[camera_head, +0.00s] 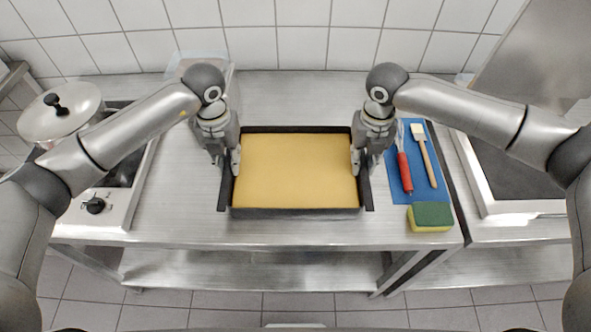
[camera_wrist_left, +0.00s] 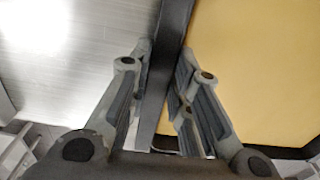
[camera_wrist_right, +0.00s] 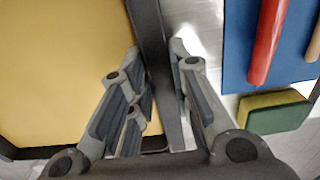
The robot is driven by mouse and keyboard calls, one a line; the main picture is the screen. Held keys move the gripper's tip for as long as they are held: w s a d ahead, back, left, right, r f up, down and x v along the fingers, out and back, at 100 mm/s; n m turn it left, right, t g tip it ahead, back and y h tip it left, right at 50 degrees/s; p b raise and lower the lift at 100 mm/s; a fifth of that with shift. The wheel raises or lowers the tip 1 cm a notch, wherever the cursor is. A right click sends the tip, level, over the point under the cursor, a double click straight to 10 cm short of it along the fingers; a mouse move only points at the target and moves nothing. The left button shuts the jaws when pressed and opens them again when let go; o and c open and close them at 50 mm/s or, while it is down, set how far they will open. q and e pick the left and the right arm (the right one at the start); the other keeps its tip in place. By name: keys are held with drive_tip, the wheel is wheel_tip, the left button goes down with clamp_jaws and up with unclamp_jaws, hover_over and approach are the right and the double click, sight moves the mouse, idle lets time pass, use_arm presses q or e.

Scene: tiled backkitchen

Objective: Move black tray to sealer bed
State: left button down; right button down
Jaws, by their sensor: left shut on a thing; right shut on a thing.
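The black tray (camera_head: 295,212) lies on the steel table in the middle of the head view, with a flat yellow filling (camera_head: 295,170) inside. My left gripper (camera_head: 226,162) is shut on the tray's left wall, one finger on each side; the wall also shows between the fingers in the left wrist view (camera_wrist_left: 172,60). My right gripper (camera_head: 364,162) is shut on the right wall in the same way, seen in the right wrist view (camera_wrist_right: 150,40). The sealer bed may be the dark flat surface (camera_head: 528,165) of the steel-framed machine at the right; I cannot tell for sure.
A blue mat (camera_head: 425,180) with a red-handled tool (camera_head: 404,172) and a brush (camera_head: 426,160) lies right of the tray. A green and yellow sponge (camera_head: 430,217) is in front. A lidded pot (camera_head: 60,112) on a cooker stands left. A clear container (camera_head: 197,62) is behind.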

use_arm(q)
drive_tip(key=shift+w+r, duration=0.1)
drive_tip(key=shift+r, duration=0.15)
use_arm(e)
drive_tip(key=shift+w+r, duration=0.1)
drive_tip(key=shift+r, duration=0.15)
